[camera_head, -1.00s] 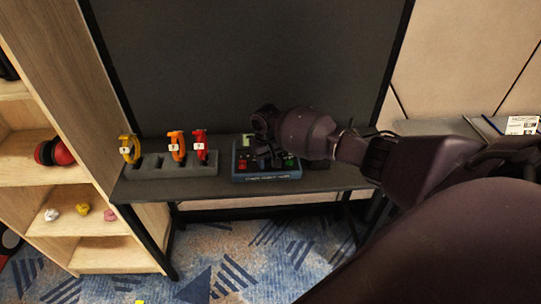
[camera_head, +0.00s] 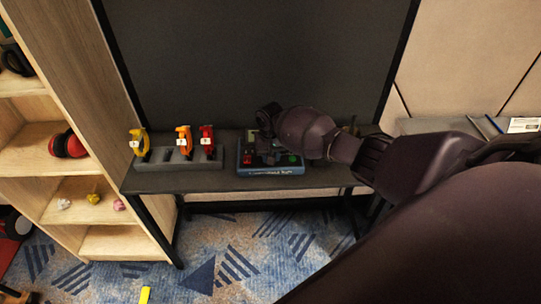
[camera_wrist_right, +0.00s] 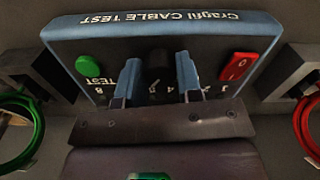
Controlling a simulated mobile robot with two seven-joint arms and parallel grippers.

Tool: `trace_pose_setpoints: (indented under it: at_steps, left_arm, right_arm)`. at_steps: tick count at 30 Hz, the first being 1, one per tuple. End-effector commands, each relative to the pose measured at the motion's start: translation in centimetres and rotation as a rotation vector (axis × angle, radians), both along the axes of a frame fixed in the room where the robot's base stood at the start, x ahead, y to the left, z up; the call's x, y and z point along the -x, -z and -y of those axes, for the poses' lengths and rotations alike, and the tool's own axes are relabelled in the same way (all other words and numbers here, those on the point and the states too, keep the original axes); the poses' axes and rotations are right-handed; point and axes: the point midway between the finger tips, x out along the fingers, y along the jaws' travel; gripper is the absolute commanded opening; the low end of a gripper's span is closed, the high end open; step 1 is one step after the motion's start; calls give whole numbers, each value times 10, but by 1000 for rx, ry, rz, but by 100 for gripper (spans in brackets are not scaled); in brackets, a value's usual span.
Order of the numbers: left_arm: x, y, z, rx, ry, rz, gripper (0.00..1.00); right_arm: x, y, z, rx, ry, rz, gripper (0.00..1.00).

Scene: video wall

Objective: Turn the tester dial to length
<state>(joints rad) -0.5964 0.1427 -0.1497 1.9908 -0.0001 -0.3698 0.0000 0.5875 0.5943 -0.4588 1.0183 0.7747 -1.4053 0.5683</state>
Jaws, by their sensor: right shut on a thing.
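The cable tester (camera_head: 270,171) is a blue-edged box with a dark face on the dark table. In the right wrist view the tester (camera_wrist_right: 160,22) appears upside down, with a green TEST button (camera_wrist_right: 88,61), a red switch (camera_wrist_right: 239,67) and a black dial (camera_wrist_right: 157,66) between them. White marks lie around the dial; I cannot read which one it points to. My right gripper (camera_wrist_right: 158,73) is shut on the dial, one finger on each side. In the head view my right gripper (camera_head: 265,146) covers the tester's middle. My left gripper is not in view.
Left of the tester, a grey rack (camera_head: 178,158) holds one yellow and two orange-red tagged cable coils. The wrist view shows a green cable (camera_wrist_right: 22,125) and a red cable (camera_wrist_right: 308,125) at the sides. A dark panel (camera_head: 255,60) rises behind; a wooden shelf (camera_head: 45,155) stands left.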

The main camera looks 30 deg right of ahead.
Motion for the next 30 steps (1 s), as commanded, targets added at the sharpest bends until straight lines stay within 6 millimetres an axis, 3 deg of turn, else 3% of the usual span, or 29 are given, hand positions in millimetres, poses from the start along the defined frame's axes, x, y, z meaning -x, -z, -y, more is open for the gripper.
trace_pose_setpoints:
  at_steps: [1, 6, 17, 30]
  left_arm:
    - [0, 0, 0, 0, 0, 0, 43]
    - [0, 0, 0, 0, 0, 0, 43]
    - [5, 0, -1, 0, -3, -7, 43]
    - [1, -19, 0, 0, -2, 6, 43]
  right_arm:
    - [1, 2, 0, -1, 0, -4, 36]
    - [1, 1, 0, 0, 0, -2, 58]
    - [0, -7, 0, 0, -1, 0, 58]
    - [0, -80, 0, 0, -2, 1, 58]
